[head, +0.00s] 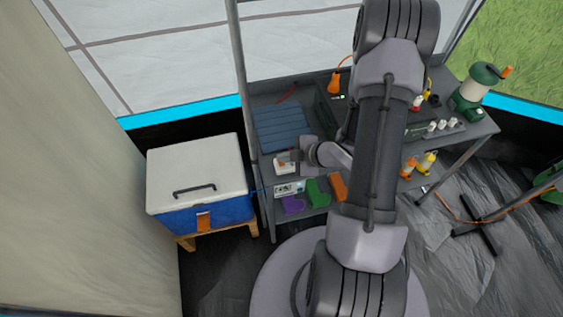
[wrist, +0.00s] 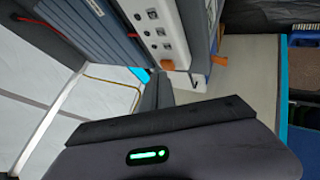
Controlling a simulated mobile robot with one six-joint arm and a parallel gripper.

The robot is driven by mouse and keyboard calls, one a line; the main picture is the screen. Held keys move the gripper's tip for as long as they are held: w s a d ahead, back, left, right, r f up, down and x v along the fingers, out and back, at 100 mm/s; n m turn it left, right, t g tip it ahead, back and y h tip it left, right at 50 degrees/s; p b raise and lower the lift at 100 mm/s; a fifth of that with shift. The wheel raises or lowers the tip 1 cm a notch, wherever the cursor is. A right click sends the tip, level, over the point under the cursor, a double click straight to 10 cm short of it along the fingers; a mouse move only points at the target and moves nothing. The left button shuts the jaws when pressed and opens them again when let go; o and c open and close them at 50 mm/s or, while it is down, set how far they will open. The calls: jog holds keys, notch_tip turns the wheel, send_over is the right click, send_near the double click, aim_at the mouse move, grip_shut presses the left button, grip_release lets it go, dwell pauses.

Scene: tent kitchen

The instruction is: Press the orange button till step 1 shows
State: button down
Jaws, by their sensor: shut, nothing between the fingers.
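In the wrist view a white panel (wrist: 157,22) with several dark sockets or controls runs along the shelf edge. A small orange part (wrist: 167,64) sits at its near end, and another orange piece (wrist: 220,60) shows to the right; I cannot tell which is the button. In the head view a small white unit (head: 286,168) lies beside my gripper (head: 299,160), which is shut and empty. Whether they touch is unclear. No step number is readable. The dark housing with a green light fills the bottom of the wrist view.
A white-lidded blue cooler (head: 195,178) stands left of the grey shelf unit. A blue slatted panel (head: 283,126) lies on the top shelf. Purple, green and orange items (head: 318,192) sit lower. A green lantern (head: 483,80) stands at the right end.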

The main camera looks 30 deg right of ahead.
jog(key=shift+f+b, duration=0.45)
dwell(0.6)
jog(key=shift+r, duration=0.15)
jog(key=shift+r+p, duration=0.75)
jog(key=shift+r, duration=0.05)
jog(key=shift+r+p, duration=2)
jog(key=shift+r, duration=0.5)
